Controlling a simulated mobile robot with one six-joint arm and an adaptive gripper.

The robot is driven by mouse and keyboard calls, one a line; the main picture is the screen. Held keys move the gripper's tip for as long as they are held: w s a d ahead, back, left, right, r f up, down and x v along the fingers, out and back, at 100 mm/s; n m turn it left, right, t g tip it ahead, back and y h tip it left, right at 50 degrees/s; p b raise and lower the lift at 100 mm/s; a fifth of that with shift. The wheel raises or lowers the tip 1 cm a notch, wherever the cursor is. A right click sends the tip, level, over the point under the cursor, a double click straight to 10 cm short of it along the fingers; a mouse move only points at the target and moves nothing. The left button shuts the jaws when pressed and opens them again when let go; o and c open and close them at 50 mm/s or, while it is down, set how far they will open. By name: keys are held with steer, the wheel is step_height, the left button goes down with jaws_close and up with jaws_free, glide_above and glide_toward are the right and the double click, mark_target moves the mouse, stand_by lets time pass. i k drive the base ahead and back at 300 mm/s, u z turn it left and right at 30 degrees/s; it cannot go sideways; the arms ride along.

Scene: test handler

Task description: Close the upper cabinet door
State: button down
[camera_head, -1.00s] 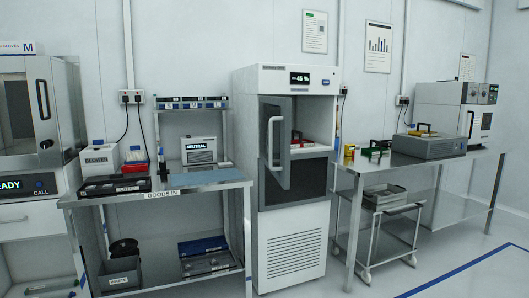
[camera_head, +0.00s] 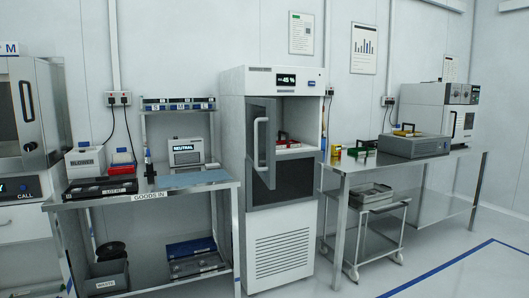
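The tall white cabinet (camera_head: 233,200) stands in the middle of the view with a "45 %" display at its top. Its upper door (camera_head: 262,150) is dark-framed with a light vertical handle, is hinged at the left and stands open, swung out toward me. The upper compartment (camera_head: 300,112) shows to the right of the door, with a red-and-dark item (camera_head: 290,142) on a light shelf. The dark lower panel (camera_head: 290,182) lies flush with the cabinet front. My gripper is not in view.
A goods-in bench (camera_head: 190,187) stands close at the cabinet's left. A steel table (camera_head: 345,166) with a wheeled cart (camera_head: 370,205) below stands at its right. The floor (camera_head: 335,285) in front at the right is clear, with a blue line.

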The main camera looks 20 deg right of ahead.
mark_target(252, 135)
steer(key=u, duration=0.05)
steer(key=i, duration=1)
steer(key=z, duration=0.05)
